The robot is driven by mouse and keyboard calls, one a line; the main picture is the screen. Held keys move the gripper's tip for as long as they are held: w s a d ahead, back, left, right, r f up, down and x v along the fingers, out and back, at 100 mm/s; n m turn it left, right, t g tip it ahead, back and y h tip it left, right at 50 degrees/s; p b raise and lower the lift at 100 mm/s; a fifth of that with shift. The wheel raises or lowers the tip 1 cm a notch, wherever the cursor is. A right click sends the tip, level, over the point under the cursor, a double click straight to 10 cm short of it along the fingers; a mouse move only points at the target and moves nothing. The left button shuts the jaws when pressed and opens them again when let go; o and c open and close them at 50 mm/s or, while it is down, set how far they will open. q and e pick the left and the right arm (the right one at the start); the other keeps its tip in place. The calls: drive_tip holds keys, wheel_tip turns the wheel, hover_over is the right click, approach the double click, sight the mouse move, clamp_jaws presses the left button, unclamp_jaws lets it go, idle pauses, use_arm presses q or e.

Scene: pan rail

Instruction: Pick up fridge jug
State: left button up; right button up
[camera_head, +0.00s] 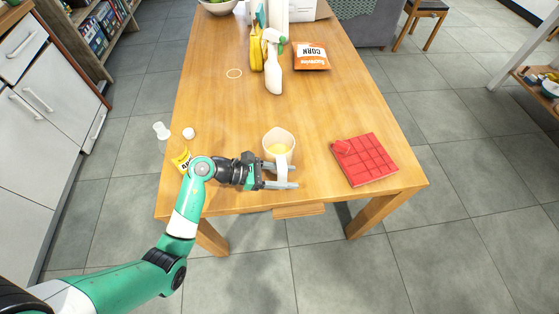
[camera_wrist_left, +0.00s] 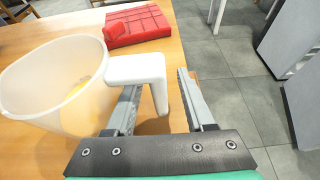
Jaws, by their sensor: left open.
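The fridge jug (camera_head: 279,140) stands upright near the front edge of the wooden table, pale and translucent with something yellow inside. Its white handle faces the front. In the left wrist view the jug (camera_wrist_left: 50,90) is at the left, and its handle (camera_wrist_left: 138,67) reaches in between my fingers. My left gripper (camera_head: 294,177) is open at the front of the jug, with its two fingers on either side of the handle (camera_wrist_left: 157,85). I cannot tell whether either finger touches it. My right gripper is not in view.
A red segmented block (camera_head: 366,162) lies right of the jug. A yellow packet (camera_head: 182,160) and small white items (camera_head: 188,133) are at the left. The table (camera_head: 225,105) between is mostly clear.

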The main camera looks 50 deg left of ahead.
use_arm(q)
drive_tip(key=shift+x, duration=0.95)
drive_tip(key=shift+s, duration=0.1)
clamp_jaws()
idle(0.5)
